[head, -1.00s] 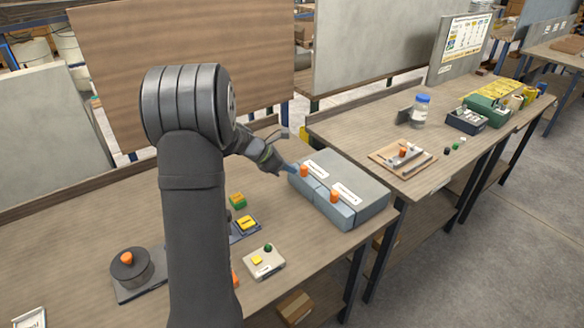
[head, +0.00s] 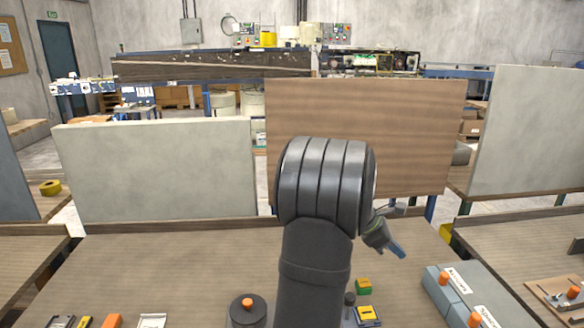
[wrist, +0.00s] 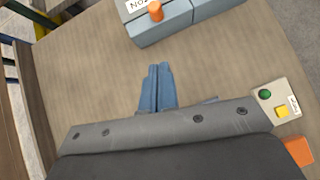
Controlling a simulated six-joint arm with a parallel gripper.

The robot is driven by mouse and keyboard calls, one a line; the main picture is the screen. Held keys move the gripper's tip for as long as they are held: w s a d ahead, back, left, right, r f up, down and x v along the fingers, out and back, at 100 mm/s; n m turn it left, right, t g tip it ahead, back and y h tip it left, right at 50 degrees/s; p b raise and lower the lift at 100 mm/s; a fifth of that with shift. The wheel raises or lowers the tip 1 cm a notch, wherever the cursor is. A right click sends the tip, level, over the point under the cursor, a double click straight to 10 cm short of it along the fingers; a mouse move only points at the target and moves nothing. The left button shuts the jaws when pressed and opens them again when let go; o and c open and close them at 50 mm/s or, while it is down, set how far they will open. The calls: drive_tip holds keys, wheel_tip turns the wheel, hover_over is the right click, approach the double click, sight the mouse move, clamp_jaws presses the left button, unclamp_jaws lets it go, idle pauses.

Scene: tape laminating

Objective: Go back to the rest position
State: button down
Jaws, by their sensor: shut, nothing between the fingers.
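My gripper (head: 398,250) is above the right part of the table (head: 180,265), just left of a blue-grey box with orange knobs (head: 438,293). In the wrist view my gripper's two blue fingers (wrist: 158,68) lie together with nothing between them. They point toward the box (wrist: 165,29) and are apart from it. Bare tabletop (wrist: 90,75) shows around the fingers.
A device with green and yellow buttons (wrist: 276,106) is right in the wrist view. A black round piece with an orange knob (head: 248,310) and a yellow-topped block (head: 368,315) stand near my arm. A wooden panel (head: 400,120) and a grey panel (head: 155,170) stand behind the table.

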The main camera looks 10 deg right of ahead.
drive_tip(key=shift+f, duration=0.1)
approach(439, 278)
wheel_tip(439, 278, down, 3)
drive_tip(key=a, duration=0.1)
drive_tip(key=shift+s+d+f, duration=0.2)
drive_tip(key=shift+d, duration=0.6)
drive_tip(key=shift+s+d+f, duration=0.15)
drive_tip(key=shift+d, duration=0.7)
drive_tip(key=shift+s+d+f, duration=0.2)
drive_tip(key=shift+d, duration=0.6)
